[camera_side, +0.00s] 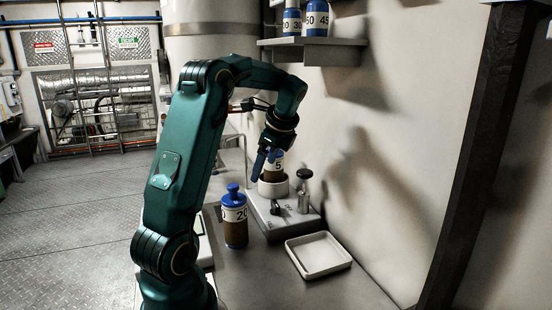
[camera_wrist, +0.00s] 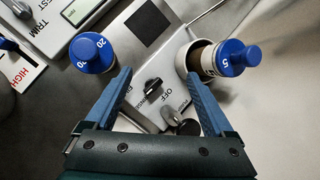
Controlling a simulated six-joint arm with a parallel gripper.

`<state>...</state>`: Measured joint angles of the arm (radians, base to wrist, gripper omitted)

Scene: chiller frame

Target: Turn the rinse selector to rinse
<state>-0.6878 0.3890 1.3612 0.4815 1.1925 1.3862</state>
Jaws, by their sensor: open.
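The rinse selector is a small dark knob (camera_wrist: 152,87) on the light grey top of a low unit (camera_wrist: 128,45). In the wrist view, OFF is printed below and right of the knob; other lettering beside the left finger is partly hidden. The side view also shows the selector (camera_side: 275,207), small, on the unit's front half. My gripper (camera_wrist: 158,76) is open, its blue fingers either side of the knob in the picture, with nothing between them held. In the side view my gripper (camera_side: 261,166) is above the unit, apart from the knob.
A blue-capped bottle (camera_side: 235,226) marked 20 stands left of the unit. Another bottle (camera_side: 278,163), marked 5, sits in a white cup (camera_side: 273,188) on the unit. A black-topped post (camera_side: 304,174) rises beside it. An empty white tray (camera_side: 318,262) lies in front; a shelf (camera_side: 312,42) holds bottles above.

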